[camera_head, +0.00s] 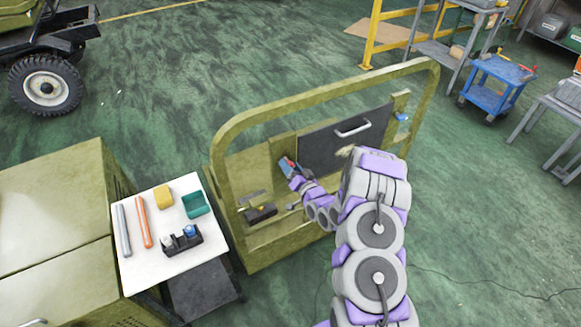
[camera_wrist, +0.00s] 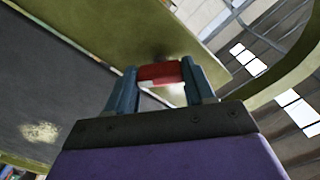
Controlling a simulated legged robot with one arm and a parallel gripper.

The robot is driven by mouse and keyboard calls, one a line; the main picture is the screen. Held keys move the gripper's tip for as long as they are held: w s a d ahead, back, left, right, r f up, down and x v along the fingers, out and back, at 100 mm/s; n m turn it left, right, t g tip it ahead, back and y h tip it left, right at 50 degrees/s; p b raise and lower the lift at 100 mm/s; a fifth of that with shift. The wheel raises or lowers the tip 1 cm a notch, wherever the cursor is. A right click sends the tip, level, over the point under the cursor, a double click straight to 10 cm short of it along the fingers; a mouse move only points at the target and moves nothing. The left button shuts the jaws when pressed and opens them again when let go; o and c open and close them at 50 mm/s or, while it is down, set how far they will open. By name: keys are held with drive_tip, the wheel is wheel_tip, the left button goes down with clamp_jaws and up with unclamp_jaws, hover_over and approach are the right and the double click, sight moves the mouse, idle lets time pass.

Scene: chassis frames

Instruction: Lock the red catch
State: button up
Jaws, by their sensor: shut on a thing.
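The red catch (camera_wrist: 160,72) shows in the wrist view as a short red bar between the two blue-grey fingertips of my gripper (camera_wrist: 161,80). The fingers are shut on it, one on each side. In the head view my gripper (camera_head: 290,168) is at the left edge of a dark panel with a white handle (camera_head: 352,128), on the olive chassis frame (camera_head: 232,255). Only a small bit of red shows there; my fingers hide most of the catch. I cannot tell from these views how the catch is turned.
An olive tubular rail (camera_head: 330,91) arches over the frame. At the left, a white board (camera_head: 165,258) holds two rods, a yellow block, a green box and a black holder. A blue cart (camera_head: 497,85) and a yellow barrier stand at the back. The green floor around is mostly clear.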

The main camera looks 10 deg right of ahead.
drive_tip(key=shift+d+f+m+b, duration=0.1)
drive_tip(key=shift+m+b, duration=0.05)
drive_tip(key=shift+m, duration=2.45)
drive_tip(key=shift+f+m+b, duration=0.1)
drive_tip(key=shift+m+b, duration=0.05)
drive_tip(key=shift+m, duration=2.45)
drive_tip(key=shift+s, duration=0.1)
drive_tip(key=o, duration=1)
drive_tip(key=shift+d, duration=0.1)
drive_tip(key=shift+o, duration=0.2)
drive_tip(key=shift+r, duration=0.1)
drive_tip(key=p+v, duration=0.2)
drive_tip(key=v, duration=1.5)
drive_tip(key=shift+p, duration=0.4)
drive_tip(key=shift+d, duration=0.1)
